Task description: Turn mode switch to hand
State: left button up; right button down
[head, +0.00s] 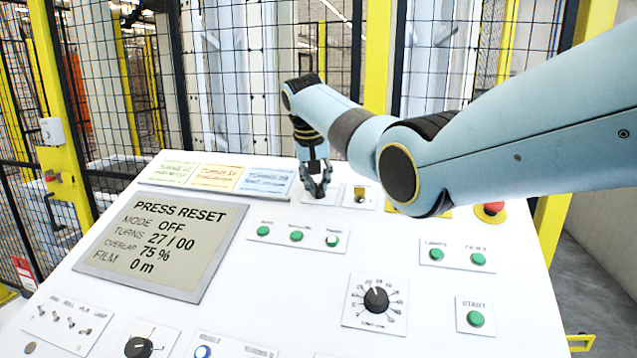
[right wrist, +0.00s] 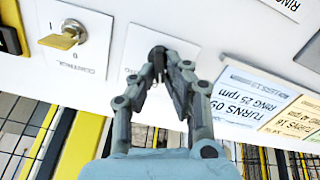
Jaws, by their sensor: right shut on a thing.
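My right gripper (head: 316,192) reaches down to the far part of the white sloping panel. Its fingers are shut on a small dark switch knob, which the right wrist view shows as a dark tip (right wrist: 158,51) at the fingers (right wrist: 166,70). The knob sits on a white plate (right wrist: 140,50) whose lettering I cannot read, and its pointing is mostly hidden by the fingers. The display (head: 160,245) reads PRESS RESET, MODE OFF, TURNS 27/00, OVERLAP 75 %, FILM 0 m. My left gripper is not in view.
A brass key switch (head: 361,194) sits just right of the gripped knob, also in the wrist view (right wrist: 62,42). A red emergency button (head: 491,209) is further right. Label cards (head: 216,177) lie left. Green buttons (head: 296,236) and a dial (head: 376,299) are nearer. Mesh fence stands behind.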

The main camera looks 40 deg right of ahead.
jog(key=n, duration=0.4)
jog(key=shift+w+a+n, duration=0.1)
jog(key=shift+a+n, duration=0.1)
jog(key=shift+n, duration=0.1)
dwell(0.3)
jog(key=c, duration=1.4)
grip_release()
jog(key=v, duration=1.2)
jog(key=shift+f, duration=0.1)
